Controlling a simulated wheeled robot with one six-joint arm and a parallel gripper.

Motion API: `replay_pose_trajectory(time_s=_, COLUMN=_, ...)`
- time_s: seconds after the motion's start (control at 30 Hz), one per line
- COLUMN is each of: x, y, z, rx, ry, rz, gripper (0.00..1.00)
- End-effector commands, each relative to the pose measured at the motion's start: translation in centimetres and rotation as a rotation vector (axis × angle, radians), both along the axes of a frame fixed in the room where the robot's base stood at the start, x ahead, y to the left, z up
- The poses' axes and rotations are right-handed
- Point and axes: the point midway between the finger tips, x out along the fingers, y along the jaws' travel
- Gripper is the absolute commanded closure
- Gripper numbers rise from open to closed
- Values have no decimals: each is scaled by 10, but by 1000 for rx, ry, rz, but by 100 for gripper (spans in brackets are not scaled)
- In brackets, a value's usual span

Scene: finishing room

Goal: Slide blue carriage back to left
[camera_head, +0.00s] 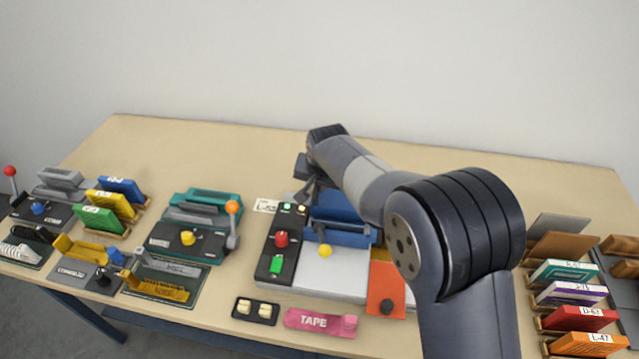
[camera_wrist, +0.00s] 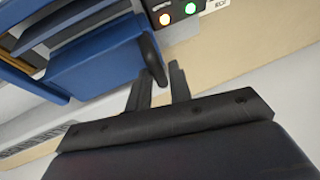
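The blue carriage (camera_head: 340,212) sits on the pale machine bed, just right of the black control panel. Its blue body (camera_wrist: 97,65) fills the upper left of the wrist view. A black curved handle (camera_wrist: 151,58) stands at its side. My gripper (camera_head: 308,192) is at the carriage's left end, partly hidden by my arm. In the wrist view my gripper (camera_wrist: 160,82) has its two fingers apart, with the handle's near end showing in the gap. I cannot tell whether either finger touches it.
The black panel (camera_head: 268,263) has a red knob, a green button and lit lamps. A yellow knob (camera_head: 325,251) stands before the carriage. An orange plate (camera_head: 385,285) lies right. Pink tape (camera_head: 318,321) lies in front. A teal machine (camera_head: 190,228) stands left. The back table is clear.

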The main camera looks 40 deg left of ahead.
Motion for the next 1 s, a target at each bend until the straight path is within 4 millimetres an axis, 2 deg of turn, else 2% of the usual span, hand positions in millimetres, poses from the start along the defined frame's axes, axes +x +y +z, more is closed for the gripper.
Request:
replay_pose_trajectory(time_s=0.03, x=-1, y=2, z=1, rx=3, ry=-1, rz=3, gripper=78)
replay_pose_trajectory(time_s=0.2, x=0, y=1, z=1, rx=1, ry=-1, rz=2, gripper=64)
replay_pose_trajectory(time_s=0.57, x=-1, y=-2, z=6, rx=1, ry=-2, rz=1, gripper=64)
replay_pose_trajectory(time_s=0.73, x=-7, y=-11, z=27, rx=2, ry=-4, rz=1, gripper=64)
replay_pose_trajectory(time_s=1.0, x=-19, y=-28, z=73, rx=3, ry=-3, rz=2, gripper=64)
